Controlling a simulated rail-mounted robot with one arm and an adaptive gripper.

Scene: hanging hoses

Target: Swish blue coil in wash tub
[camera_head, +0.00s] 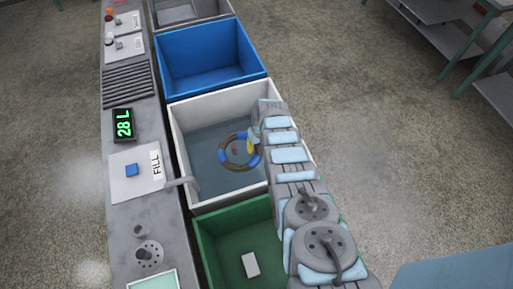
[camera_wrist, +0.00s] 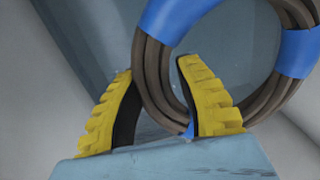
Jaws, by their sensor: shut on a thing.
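The blue coil is a brown hose ring with blue bands (camera_head: 226,159). In the head view it is inside the white wash tub (camera_head: 189,158), over the bluish water. I cannot tell how deep it sits in the water. My gripper (camera_head: 251,141) reaches into the tub from the right, its yellow finger at the coil's right side. In the wrist view my gripper (camera_wrist: 155,68) has its two yellow, black-lined fingers on either side of the coil's brown strands (camera_wrist: 152,75), shut on them. The ring (camera_wrist: 296,54) extends up and right, partly cut off by the frame.
A blue tub (camera_head: 208,58) stands behind the white one, and a green tub (camera_head: 232,232) with a pale block (camera_head: 250,264) stands in front. A grey counter with a FILL button (camera_head: 131,170) and a "28 L" display (camera_head: 123,124) runs along the left.

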